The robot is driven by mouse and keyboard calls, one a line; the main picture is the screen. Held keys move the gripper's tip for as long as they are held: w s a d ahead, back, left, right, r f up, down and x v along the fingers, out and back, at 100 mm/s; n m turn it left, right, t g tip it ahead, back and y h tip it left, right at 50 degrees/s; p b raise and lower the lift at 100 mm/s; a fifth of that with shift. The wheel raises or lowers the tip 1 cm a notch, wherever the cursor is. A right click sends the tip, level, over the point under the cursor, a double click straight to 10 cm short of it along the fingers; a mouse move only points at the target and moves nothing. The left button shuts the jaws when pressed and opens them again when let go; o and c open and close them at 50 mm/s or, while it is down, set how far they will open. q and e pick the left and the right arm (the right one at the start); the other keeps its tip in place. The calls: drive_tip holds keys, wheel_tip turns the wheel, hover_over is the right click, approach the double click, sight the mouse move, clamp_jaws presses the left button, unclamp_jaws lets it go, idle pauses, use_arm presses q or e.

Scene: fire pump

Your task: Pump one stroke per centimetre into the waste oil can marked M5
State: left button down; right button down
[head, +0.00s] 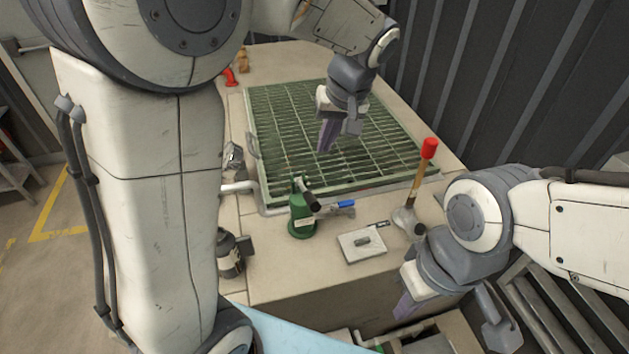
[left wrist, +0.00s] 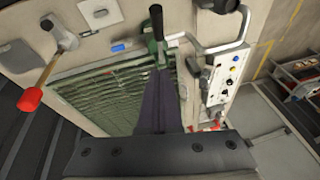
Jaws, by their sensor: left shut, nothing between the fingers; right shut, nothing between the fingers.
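A green, bottle-shaped body (head: 301,213) with a pale label and a black handle (head: 307,194) stands in front of the grate; the label is too small to read. In the left wrist view the black handle (left wrist: 157,22) shows near the top. A wooden lever (head: 419,180) with a red tip (head: 429,148) stands tilted at the right. I cannot make out an M5 mark on anything. My left gripper (head: 325,145) is shut and empty above the grate; its fingers (left wrist: 158,115) point towards the green body in the wrist view. My right gripper (head: 403,306) is shut and empty beyond the front edge.
The green grate (head: 390,122) fills the middle of the bench. A pale plate (head: 361,243) lies in front, a black bottle (head: 229,254) stands at left. A red object (head: 229,78) sits at the back. A panel with coloured knobs (left wrist: 226,78) and a white bent pipe show in the wrist view.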

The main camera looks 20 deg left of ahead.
use_arm(q)
drive_tip(key=shift+f, duration=0.1)
drive_tip(key=p, duration=0.3)
hover_over(311, 194)
wheel_tip(311, 194, down, 8)
drive_tip(key=f, duration=0.2)
drive_tip(key=d+f, duration=0.1)
drive_tip(key=shift+s+f, duration=0.25)
drive_tip(key=shift+f, duration=0.1)
drive_tip(key=shift+s+f, duration=0.2)
drive_tip(key=shift+f, duration=0.3)
drive_tip(key=shift+d, duration=0.1)
